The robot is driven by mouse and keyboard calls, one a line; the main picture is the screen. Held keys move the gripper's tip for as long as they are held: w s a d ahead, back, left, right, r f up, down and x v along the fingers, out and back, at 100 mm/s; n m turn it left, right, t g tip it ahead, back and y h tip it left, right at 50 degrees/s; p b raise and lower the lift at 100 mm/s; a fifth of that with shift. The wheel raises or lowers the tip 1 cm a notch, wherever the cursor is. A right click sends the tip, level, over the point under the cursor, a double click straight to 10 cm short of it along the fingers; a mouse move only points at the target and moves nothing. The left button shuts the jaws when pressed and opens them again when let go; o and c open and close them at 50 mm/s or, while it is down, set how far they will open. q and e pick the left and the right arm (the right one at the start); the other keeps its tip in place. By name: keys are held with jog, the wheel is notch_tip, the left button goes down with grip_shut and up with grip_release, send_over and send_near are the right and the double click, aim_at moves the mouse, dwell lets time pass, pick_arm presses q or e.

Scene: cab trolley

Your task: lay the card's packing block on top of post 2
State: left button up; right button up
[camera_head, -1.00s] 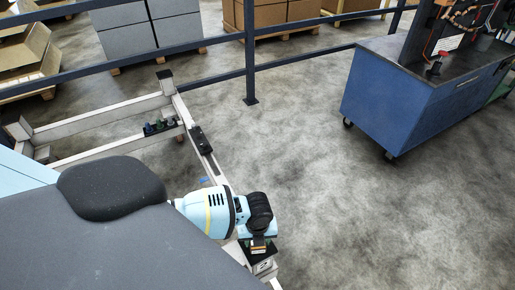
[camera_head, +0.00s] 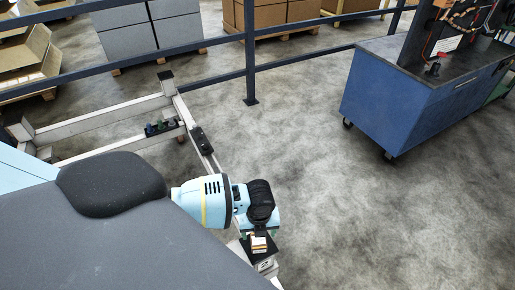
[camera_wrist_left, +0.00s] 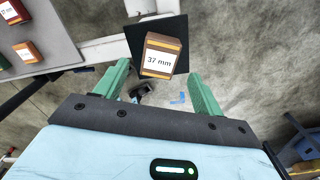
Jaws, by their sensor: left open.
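A small brown and orange block with a white label reading "37 mm" (camera_wrist_left: 160,57) lies over a black square pad (camera_wrist_left: 181,27) in the left wrist view. In the head view the block (camera_head: 259,244) shows on the black-topped post (camera_head: 265,264); the post's label is too small to read. My left gripper (camera_wrist_left: 159,72) is open, its green fingers on either side of the block's near end and apart from it. In the head view this gripper (camera_head: 259,232) is right above the post, its fingers mostly hidden. The card is not seen. My right gripper is not in view.
A pale frame (camera_head: 100,147) runs to the post. A blue trolley (camera_head: 415,105) stands at upper right with clear floor between. Dark railings cross the back.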

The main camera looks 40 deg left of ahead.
aim_at(259, 239)
pick_arm(q)
notch_tip(259, 239, up, 6)
jog(key=shift+r+p, duration=0.2)
jog(key=shift+p, duration=0.2)
dwell(0.4)
